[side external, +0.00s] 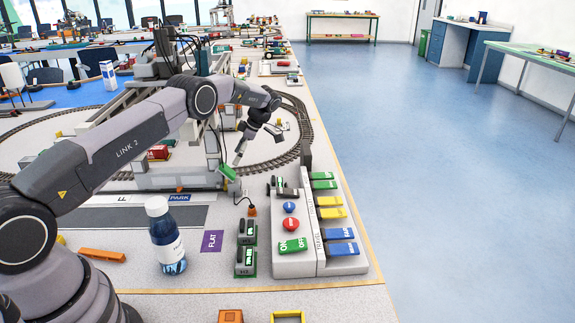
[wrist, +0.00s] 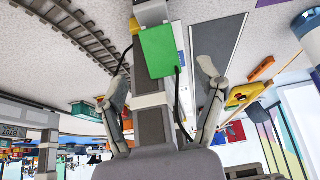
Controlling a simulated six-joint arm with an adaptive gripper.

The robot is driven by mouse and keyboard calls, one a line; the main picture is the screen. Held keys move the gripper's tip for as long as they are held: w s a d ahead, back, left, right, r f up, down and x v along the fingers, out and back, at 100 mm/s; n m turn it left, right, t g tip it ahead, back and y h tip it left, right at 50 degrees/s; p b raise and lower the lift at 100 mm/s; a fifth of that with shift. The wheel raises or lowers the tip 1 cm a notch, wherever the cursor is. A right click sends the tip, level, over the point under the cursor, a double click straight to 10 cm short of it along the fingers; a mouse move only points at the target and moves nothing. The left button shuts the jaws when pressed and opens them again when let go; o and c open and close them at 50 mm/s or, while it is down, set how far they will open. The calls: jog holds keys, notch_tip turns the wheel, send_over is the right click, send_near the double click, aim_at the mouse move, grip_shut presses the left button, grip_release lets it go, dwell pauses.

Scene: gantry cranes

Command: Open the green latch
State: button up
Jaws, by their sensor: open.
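A flat green plate (side external: 228,172), the likely green latch, sits low on the near leg of the grey gantry crane (side external: 182,177). In the wrist view the green plate (wrist: 158,50) is a tilted rectangle in front of a grey beam. My gripper (side external: 259,146) is just right of and above the plate in the side view, pointing down, its fingers apart. In the wrist view my open gripper (wrist: 164,74) has one finger on each side of the plate with gaps. Nothing is held. Whether the plate is hinged cannot be seen.
A control panel (side external: 283,262) with green, yellow and blue switches stands at the right table edge. A curved track (side external: 301,125) runs behind my gripper.

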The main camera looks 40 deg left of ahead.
aim_at(228, 169)
jog(key=v, duration=0.5)
jog(key=shift+w+r, duration=0.1)
jog(key=shift+r, duration=0.25)
jog(key=shift+t+h, duration=0.5)
jog(key=x, duration=0.8)
jog(key=s+a+x, duration=0.1)
jog(key=x, duration=0.2)
jog(key=shift+s+a, duration=0.2)
jog(key=shift+s, duration=0.05)
